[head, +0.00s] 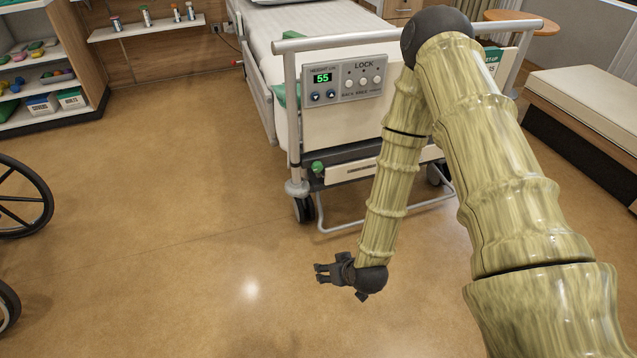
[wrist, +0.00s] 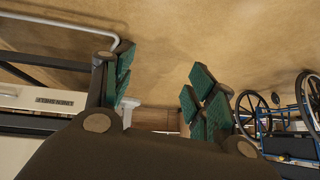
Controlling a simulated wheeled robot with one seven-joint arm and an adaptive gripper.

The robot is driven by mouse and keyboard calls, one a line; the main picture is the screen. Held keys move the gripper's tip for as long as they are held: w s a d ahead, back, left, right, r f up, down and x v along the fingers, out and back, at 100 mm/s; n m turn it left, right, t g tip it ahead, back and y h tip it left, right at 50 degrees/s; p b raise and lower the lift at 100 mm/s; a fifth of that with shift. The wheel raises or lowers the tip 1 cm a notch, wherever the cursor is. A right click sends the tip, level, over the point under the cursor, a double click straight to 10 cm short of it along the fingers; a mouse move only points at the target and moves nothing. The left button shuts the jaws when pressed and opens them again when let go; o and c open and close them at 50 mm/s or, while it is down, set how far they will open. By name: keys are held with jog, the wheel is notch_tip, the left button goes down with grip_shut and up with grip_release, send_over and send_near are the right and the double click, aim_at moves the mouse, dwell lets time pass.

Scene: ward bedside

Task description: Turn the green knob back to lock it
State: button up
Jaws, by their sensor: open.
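The green knob (head: 317,167) sits at the left end of the drawer front, low on the foot end of the bed. A control panel (head: 344,83) marked LOCK, with a display reading 55, is on the footboard (head: 400,62) above it. My gripper (head: 318,273) is low over the floor, in front of and below the knob, apart from it and pointing left. In the wrist view my gripper (wrist: 162,82) has its green-padded fingers spread with nothing held. I cannot make out the knob in the wrist view.
A grey tube frame (head: 370,220) runs under the drawer, beside a bed caster (head: 304,209). A wheelchair (head: 20,205) stands at the left edge and also shows in the wrist view (wrist: 290,140). A bench (head: 590,100) is on the right.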

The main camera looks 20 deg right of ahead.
jog(key=w+d+t+b, duration=0.2)
jog(key=w+t+b, duration=0.3)
jog(key=w+b, duration=0.85)
jog(key=t+h+b, duration=0.1)
jog(key=t+b, duration=0.5)
jog(key=b, duration=0.2)
send_near(318, 168)
jog(key=w+b, duration=0.2)
jog(key=w, duration=0.2)
jog(key=w+b, duration=0.2)
jog(key=w, duration=0.3)
jog(key=shift+w+a+r, duration=0.15)
jog(key=shift+w, duration=0.15)
jog(key=c, duration=1)
